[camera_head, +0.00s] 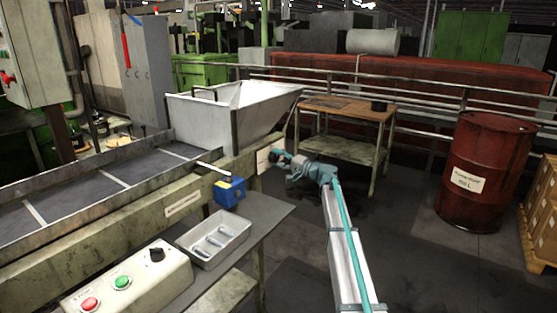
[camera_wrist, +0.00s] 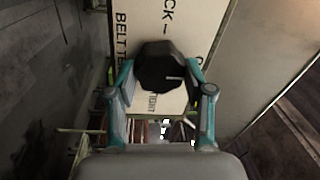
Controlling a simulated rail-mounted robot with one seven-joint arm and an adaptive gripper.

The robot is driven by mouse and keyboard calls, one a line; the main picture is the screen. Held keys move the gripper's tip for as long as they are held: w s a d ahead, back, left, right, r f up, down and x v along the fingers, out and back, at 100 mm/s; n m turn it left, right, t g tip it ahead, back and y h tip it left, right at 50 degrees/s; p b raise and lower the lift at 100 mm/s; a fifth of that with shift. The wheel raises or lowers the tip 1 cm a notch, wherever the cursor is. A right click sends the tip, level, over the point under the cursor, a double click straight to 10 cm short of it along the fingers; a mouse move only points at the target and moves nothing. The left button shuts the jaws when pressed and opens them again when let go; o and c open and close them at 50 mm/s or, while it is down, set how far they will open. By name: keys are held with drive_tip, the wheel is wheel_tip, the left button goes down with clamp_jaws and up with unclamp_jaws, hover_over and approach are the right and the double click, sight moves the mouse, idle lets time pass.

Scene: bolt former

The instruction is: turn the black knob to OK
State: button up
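The black knob (camera_wrist: 168,66) is a faceted dial with a short pale mark toward its right side in the wrist view. It sits on a cream panel (camera_wrist: 145,20) with black lettering, partly readable as "CK –", "BELT TE" and "TIGHT"; no "OK" is readable. My gripper (camera_wrist: 162,70) has its teal fingers on either side of the knob, close to its edges. Whether both fingers press on it is unclear. In the head view my gripper (camera_head: 283,157) is at the small white panel (camera_head: 263,159) on the conveyor's end, hiding the knob.
A blue box (camera_head: 229,191) and a grey tray of parts (camera_head: 213,238) lie left of my arm. A control box (camera_head: 130,278) with red and green buttons and another black knob stands in front. A wooden-topped table (camera_head: 345,108) and red barrel (camera_head: 483,175) stand right.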

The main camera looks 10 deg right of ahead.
drive_tip(key=o, duration=0.4)
drive_tip(key=v, duration=1.2)
